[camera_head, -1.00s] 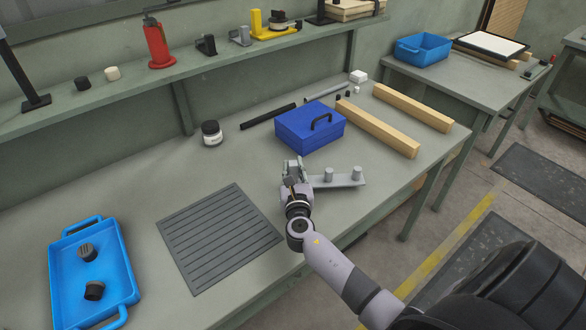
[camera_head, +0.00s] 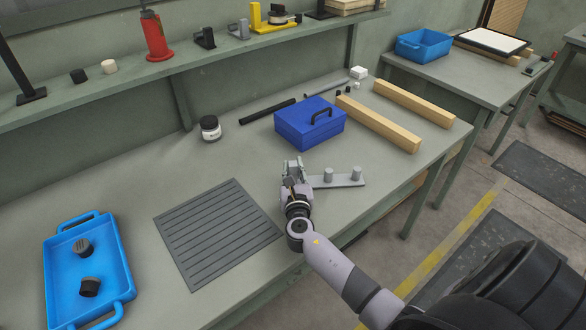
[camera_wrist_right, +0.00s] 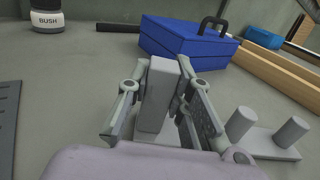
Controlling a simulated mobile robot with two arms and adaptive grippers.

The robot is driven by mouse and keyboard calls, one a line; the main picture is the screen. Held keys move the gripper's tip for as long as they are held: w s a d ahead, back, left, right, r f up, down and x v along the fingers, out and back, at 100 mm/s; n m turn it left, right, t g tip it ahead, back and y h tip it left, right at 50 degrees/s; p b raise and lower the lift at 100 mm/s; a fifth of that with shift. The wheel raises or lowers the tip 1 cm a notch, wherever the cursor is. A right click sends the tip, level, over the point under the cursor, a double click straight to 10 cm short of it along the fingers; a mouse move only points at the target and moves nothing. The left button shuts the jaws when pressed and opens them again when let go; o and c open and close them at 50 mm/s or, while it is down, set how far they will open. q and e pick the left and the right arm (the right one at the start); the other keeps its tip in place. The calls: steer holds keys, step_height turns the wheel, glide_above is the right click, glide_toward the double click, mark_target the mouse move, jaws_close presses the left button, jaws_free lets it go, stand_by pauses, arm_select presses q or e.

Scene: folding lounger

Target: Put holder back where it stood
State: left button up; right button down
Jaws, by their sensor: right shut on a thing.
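The holder (camera_head: 347,180) is a light grey plate with two short round pegs, near the front edge of the bench, in front of the blue box. It also shows at the right of the right wrist view (camera_wrist_right: 267,142). My right gripper (camera_head: 293,172) is at the plate's left end. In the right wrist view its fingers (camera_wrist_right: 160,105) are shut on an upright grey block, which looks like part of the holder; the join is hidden. I cannot tell whether the plate touches the bench. My left gripper is not in view.
A blue box (camera_head: 309,125) stands behind the holder, with wooden beams (camera_head: 378,125) to the right. A ribbed dark mat (camera_head: 218,235) lies to the left, then a blue tray (camera_head: 121,262) with two dark knobs. A jar (camera_head: 210,130) stands behind the mat.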

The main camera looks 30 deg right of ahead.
steer(key=shift+f, duration=0.15)
steer(key=c, duration=1.3)
jaws_free()
steer(key=shift+c, duration=0.2)
steer(key=shift+s+a, duration=0.1)
steer(key=shift+s, duration=0.05)
steer(key=shift+v, duration=2.85)
steer(key=shift+f, duration=0.1)
